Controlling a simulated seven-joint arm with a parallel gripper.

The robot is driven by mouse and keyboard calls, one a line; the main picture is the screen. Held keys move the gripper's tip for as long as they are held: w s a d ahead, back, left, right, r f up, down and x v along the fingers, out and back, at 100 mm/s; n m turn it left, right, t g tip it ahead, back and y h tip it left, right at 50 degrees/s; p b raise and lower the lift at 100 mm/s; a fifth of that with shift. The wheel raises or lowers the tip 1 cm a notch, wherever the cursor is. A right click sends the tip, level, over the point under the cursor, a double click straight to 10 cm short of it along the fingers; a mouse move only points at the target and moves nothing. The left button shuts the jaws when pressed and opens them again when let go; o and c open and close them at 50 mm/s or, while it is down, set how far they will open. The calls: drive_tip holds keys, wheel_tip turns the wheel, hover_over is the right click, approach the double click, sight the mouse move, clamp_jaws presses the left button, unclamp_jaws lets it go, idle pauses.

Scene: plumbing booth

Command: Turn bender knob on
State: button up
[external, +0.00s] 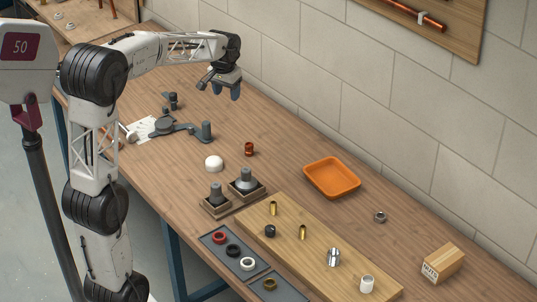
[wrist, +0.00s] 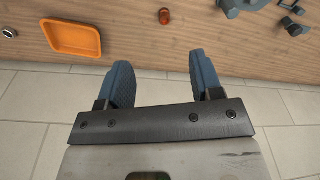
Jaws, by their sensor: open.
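The bender (external: 180,128) is a dark grey tool on the wooden bench, left of centre in the external view. It is partly cut off at the top right of the wrist view (wrist: 230,6). A small dark knob-like part (external: 173,101) stands behind it, and dark parts of this kind show in the wrist view (wrist: 293,26). Which part is the bender knob, and its setting, I cannot tell. My gripper (external: 222,90) is open and empty, with blue fingertips, above the bench and apart from the bender, to its upper right in the external view.
A red-brown fitting (external: 249,149) and a white round cap (external: 214,163) stand near the bender. An orange tray (external: 332,177) lies farther right. A wooden board (external: 318,262) carries several fittings. The tiled wall (external: 400,95) borders the bench's far side.

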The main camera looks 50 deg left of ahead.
drive_tip(key=w+a+f+n, duration=0.1)
drive_tip(key=w+a+f, duration=0.15)
drive_tip(key=a, duration=0.35)
drive_tip(key=w+a+f, duration=0.1)
drive_tip(key=w+a, duration=0.2)
drive_tip(key=a, duration=0.3)
drive_tip(key=n+g, duration=0.1)
drive_tip(key=n, duration=0.2)
hover_over(173, 93)
wheel_tip(173, 93, down, 15)
drive_tip(key=shift+s+d+f, duration=0.1)
drive_tip(key=shift+s+f, duration=0.05)
drive_tip(key=shift+f, duration=0.15)
drive_tip(key=shift+f, duration=3.75)
clamp_jaws()
